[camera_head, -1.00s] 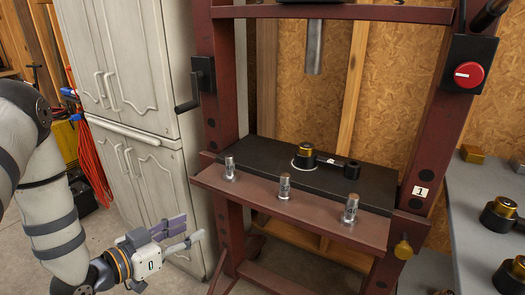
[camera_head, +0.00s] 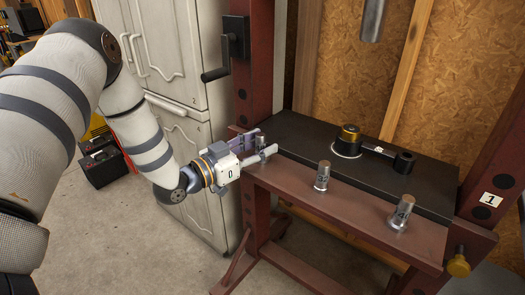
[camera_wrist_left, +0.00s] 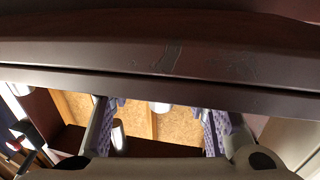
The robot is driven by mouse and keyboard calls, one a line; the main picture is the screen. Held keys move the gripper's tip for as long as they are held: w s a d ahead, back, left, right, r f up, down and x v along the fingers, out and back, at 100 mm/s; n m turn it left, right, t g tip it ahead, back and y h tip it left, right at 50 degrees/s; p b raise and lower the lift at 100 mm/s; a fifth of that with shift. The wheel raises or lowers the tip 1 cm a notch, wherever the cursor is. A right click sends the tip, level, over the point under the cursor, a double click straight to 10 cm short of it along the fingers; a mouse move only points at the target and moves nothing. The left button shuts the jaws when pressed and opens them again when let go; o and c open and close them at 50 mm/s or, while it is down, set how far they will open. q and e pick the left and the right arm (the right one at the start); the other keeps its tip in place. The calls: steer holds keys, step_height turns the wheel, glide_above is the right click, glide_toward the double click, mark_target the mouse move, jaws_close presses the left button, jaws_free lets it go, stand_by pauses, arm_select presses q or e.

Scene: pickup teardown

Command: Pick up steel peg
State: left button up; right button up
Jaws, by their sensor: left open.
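Three steel pegs stand upright along the red-brown front ledge of the press (camera_head: 345,208). The left peg (camera_head: 261,142) is at the ledge's left end, the middle peg (camera_head: 322,176) and right peg (camera_head: 402,212) are further along. My left gripper (camera_head: 264,146) is open at the left end, its purple-padded fingers on either side of the left peg, whose lower part is partly hidden. Its spread fingers also show in the left wrist view (camera_wrist_left: 160,127), with pale cylindrical shapes between them; I cannot tell which these are. My right gripper is not in view.
A press upright with a crank (camera_head: 220,72) stands just behind my gripper. A white cabinet (camera_head: 180,60) is at left.

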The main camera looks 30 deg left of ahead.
arm_select(q)
steer(key=shift+w, duration=0.25)
steer(key=shift+r, duration=0.1)
jaws_close()
